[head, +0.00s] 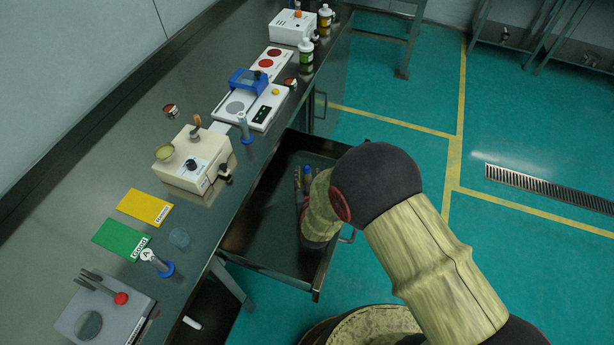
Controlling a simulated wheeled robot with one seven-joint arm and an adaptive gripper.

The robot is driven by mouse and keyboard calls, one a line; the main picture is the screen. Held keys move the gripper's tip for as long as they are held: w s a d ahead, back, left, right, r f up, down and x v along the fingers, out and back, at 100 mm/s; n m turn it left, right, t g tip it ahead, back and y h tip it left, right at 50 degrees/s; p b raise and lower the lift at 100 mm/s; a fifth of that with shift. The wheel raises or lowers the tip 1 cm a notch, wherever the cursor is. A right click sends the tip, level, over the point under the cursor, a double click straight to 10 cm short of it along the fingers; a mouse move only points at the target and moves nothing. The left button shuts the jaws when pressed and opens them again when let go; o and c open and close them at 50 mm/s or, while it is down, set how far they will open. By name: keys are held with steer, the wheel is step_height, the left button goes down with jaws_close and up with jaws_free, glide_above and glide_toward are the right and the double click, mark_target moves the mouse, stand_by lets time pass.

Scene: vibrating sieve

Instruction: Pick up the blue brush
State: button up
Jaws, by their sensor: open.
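An open drawer (265,238) juts from the bench front, and my arm reaches down over it. A small blue thing (308,170), which may be the blue brush, shows inside the drawer next to my arm; most of its shape is hidden. My gripper (299,188) is low in the drawer, close beside the blue thing. It is open, but its fingertips are largely covered by my arm links. I cannot tell whether it touches anything.
The bench holds a cream machine (195,160), a white device with a blue clamp (248,82), yellow (145,207) and green (122,238) cards, and a grey stand (103,310). The drawer walls surround my gripper. Green floor lies open to the right.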

mark_target(307, 168)
steer(key=b+x, duration=0.1)
steer(key=x, duration=0.2)
steer(key=f+b+x, duration=0.1)
steer(key=x, duration=0.3)
steer(key=shift+s+f+b, duration=0.1)
steer(key=shift+s+b, duration=0.1)
steer(key=shift+b, duration=0.1)
steer(key=shift+w, duration=0.25)
jaws_close()
